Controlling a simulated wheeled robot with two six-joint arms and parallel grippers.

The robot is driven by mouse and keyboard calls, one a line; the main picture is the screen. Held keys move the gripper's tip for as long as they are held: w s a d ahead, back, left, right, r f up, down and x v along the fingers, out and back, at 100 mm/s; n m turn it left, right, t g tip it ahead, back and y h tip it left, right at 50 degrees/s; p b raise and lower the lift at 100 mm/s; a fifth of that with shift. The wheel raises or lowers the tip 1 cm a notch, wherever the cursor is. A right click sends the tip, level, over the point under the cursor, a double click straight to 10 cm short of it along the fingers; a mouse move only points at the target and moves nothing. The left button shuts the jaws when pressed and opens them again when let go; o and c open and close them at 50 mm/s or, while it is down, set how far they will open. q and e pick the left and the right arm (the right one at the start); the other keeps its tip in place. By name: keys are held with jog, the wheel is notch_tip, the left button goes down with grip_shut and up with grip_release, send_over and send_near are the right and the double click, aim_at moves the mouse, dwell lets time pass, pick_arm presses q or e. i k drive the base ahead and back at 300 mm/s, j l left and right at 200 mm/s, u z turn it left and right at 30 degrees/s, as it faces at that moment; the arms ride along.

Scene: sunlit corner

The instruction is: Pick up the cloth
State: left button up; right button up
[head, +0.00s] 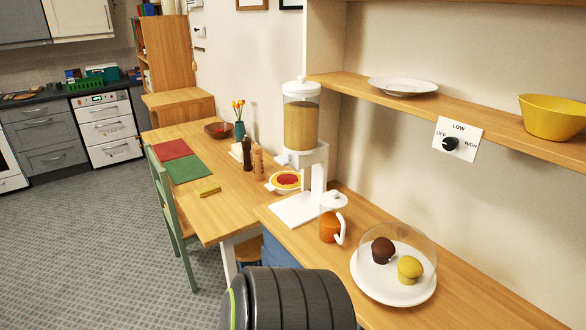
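Neither of my grippers is in view. Only a dark, ribbed part of my own body shows at the bottom middle.
A green chair (172,215) stands at the table's left side. A dispenser (302,125), a jug (331,222) and a domed plate of muffins (393,287) stand on the right counter. A bowl, a vase and shakers stand along the wall. Grey floor (110,240) is open at left.

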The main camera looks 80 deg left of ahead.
aim_at(212, 188)
jog(key=u, duration=3.3)
jog(key=i+j+z, duration=0.2)
jog(key=z, duration=0.25)
jog(key=i+j+z, duration=0.2)
jog(key=z, duration=0.25)
jog(key=i+j+z, duration=0.1)
jog(key=j+z, duration=0.35)
jog(key=l, duration=0.1)
